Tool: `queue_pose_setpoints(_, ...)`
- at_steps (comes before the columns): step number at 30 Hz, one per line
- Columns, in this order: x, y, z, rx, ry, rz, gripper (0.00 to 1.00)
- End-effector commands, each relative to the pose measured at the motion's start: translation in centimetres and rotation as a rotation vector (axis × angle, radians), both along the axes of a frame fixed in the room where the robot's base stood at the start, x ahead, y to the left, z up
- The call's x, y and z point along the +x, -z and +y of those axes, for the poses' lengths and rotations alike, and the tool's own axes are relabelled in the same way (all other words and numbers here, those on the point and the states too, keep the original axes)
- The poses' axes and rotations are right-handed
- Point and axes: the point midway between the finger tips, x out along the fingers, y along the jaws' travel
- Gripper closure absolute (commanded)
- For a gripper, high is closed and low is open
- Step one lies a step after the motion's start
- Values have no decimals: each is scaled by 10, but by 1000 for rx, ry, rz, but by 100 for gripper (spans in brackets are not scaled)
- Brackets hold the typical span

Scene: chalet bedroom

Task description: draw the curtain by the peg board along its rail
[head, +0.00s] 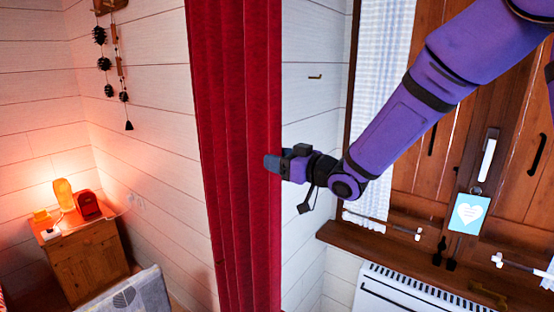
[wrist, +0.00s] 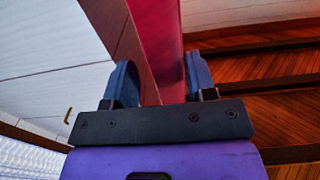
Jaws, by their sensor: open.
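The red curtain (head: 238,120) hangs in long vertical folds left of the window in the head view; its top and the rail are out of view. My gripper (head: 270,163) is at the curtain's right edge, about mid-height in that view. In the wrist view, the open fingers of my gripper (wrist: 160,84) stand on either side of the curtain (wrist: 155,35), with red cloth showing between them. The right finger looks closer to the cloth; contact cannot be told. Part of the peg board (head: 110,5) shows at the top left, with dark ornaments hanging beneath it.
A shuttered wooden window (head: 420,150) with a pale sheer curtain (head: 380,70) is behind my arm. A small brass hook (head: 315,77) is on the white wall. Below are a sill (head: 400,250) and radiator (head: 400,290). A wooden nightstand (head: 85,262) with a lamp stands left.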

Motion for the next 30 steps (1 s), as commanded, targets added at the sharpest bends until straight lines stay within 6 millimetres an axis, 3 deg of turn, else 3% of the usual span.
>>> queue_pose_setpoints(12,4,0,6,1,-1,1,49)
queue_pose_setpoints(19,4,0,6,1,-1,1,100)
queue_pose_setpoints(30,5,0,-5,-1,2,2,100)
